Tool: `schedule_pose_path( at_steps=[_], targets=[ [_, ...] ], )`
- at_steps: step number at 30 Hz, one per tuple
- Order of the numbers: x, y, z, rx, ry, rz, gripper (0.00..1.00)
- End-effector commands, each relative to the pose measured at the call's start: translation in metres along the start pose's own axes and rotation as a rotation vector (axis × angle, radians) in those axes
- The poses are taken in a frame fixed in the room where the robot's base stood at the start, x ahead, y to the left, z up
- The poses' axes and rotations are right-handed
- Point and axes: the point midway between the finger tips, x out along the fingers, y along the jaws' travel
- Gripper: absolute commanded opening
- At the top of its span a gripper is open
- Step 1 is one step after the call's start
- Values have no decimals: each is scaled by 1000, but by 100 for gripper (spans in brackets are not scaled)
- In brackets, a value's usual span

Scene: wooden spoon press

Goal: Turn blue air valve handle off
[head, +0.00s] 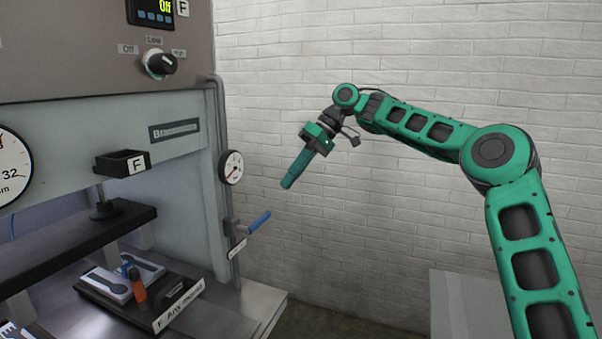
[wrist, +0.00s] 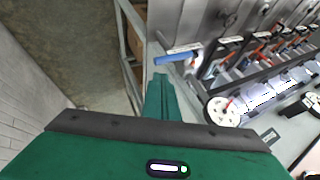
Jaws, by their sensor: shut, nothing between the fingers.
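The blue air valve handle (head: 259,222) sticks out to the right from the vertical pipe at the press's right edge, tilted up toward its free end. In the wrist view the blue handle (wrist: 178,55) lies just beyond my fingertips, slightly right. My gripper (head: 287,184) is shut and empty, pointing down and left, above and to the right of the handle and apart from it. The shut fingers also show in the wrist view (wrist: 160,78). A white tag (head: 237,249) sits below the valve.
A round pressure gauge (head: 231,167) is on the pipe (head: 221,130) above the valve. The press (head: 180,190) with its metal bed (head: 235,315) stands at left. A white brick wall (head: 400,220) is behind. The space between my gripper and the handle looks clear.

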Motion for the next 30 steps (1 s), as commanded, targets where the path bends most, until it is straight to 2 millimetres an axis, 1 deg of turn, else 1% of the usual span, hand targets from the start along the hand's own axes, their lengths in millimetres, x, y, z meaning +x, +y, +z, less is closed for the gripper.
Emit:
schedule_pose_path(
  at_steps=[1,4,7,12,24,27,29,30],
  targets=[
    [-8,6,0,0,3,-1,0],
    [-20,13,0,-1,4,-1,0],
    [-29,18,1,-2,3,-1,0],
    [-35,21,2,-3,2,-1,0],
    [-34,19,2,0,-7,5,0],
    [-28,11,8,21,-38,30,0],
    [-23,5,14,46,-67,57,0],
    [-20,1,21,69,-89,79,0]
  ],
)
